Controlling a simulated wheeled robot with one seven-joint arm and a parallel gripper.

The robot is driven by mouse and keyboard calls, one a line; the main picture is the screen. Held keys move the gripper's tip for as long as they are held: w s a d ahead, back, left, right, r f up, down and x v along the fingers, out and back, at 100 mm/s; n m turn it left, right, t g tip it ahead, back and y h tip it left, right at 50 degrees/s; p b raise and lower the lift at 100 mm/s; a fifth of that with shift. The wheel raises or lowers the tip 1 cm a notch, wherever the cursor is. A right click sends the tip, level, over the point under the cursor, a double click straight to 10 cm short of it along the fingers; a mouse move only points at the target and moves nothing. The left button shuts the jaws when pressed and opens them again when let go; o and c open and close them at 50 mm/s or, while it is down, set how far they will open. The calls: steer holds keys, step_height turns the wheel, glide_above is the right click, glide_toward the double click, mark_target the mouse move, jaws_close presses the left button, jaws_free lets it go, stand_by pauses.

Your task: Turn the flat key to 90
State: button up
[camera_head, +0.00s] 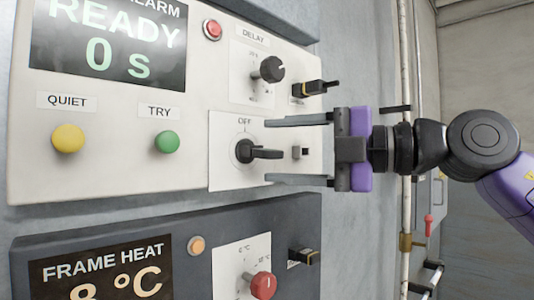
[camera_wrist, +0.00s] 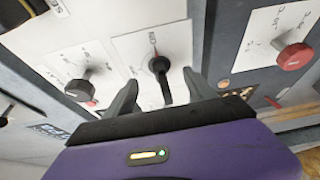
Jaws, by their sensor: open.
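The flat key (camera_head: 258,151) is a black lever on a round hub, set on a white plate (camera_head: 225,175) marked OFF at the top. Its bar points to the right in the head view. The wrist view shows the key (camera_wrist: 161,70) with its bar pointing down, toward my gripper. My gripper (camera_head: 268,150) is open and comes from the right, with one finger above the key and one below. In the wrist view my gripper (camera_wrist: 161,80) has a finger on either side of the key, with gaps visible. Contact does not show.
A black DELAY knob (camera_head: 268,69) and a black switch (camera_head: 315,87) sit above my gripper. Green (camera_head: 167,141) and yellow (camera_head: 68,138) buttons are at left. A lower panel has a red knob (camera_head: 262,285). A vertical pipe (camera_head: 408,220) stands behind my arm.

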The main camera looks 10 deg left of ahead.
steer(key=s+d+b, duration=0.2)
steer(key=s+d, duration=0.2)
steer(key=shift+s+d, duration=0.35)
steer(key=shift+d, duration=0.05)
stand_by(1.1)
stand_by(0.3)
steer(key=b+v, duration=0.2)
steer(key=v, duration=0.6)
